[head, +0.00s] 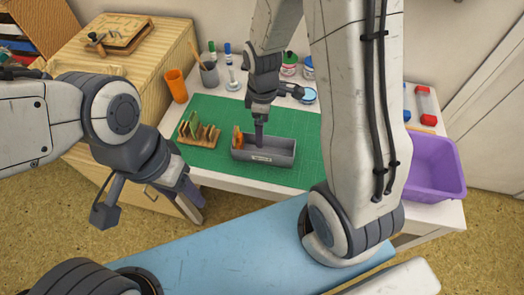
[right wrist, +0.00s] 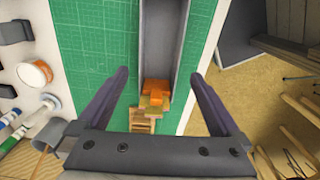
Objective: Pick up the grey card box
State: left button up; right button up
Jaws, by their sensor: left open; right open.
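The grey card box (head: 278,151) is a long open-topped tray with a small label on its front, lying on the green mat (head: 303,125). Orange and wooden pieces (head: 238,138) stand in its left end. My right gripper (head: 260,140) is over the box, pointing down. In the right wrist view the box (right wrist: 165,35) runs up from between the open, empty fingers (right wrist: 165,105), one on each side and apart from its walls; the orange piece (right wrist: 160,95) shows at its near end. My left gripper (head: 190,203) is open and empty, in front of the table's left side.
A wooden rack (head: 198,141) of stamps stands left of the box. An orange cup (head: 175,84), a grey pen cup (head: 209,75), markers and jars line the back. A purple bin (head: 436,172) stands at the right. Green mat is clear right of the box.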

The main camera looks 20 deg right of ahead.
send_over(264, 149)
jog(key=s+a, duration=0.1)
jog(key=s, duration=0.1)
notch_tip(264, 149, down, 4)
notch_tip(264, 149, down, 5)
jog(key=shift+w+f, duration=0.1)
jog(key=shift+w, duration=0.05)
jog(key=c, duration=1.2)
jog(key=shift+o, duration=0.2)
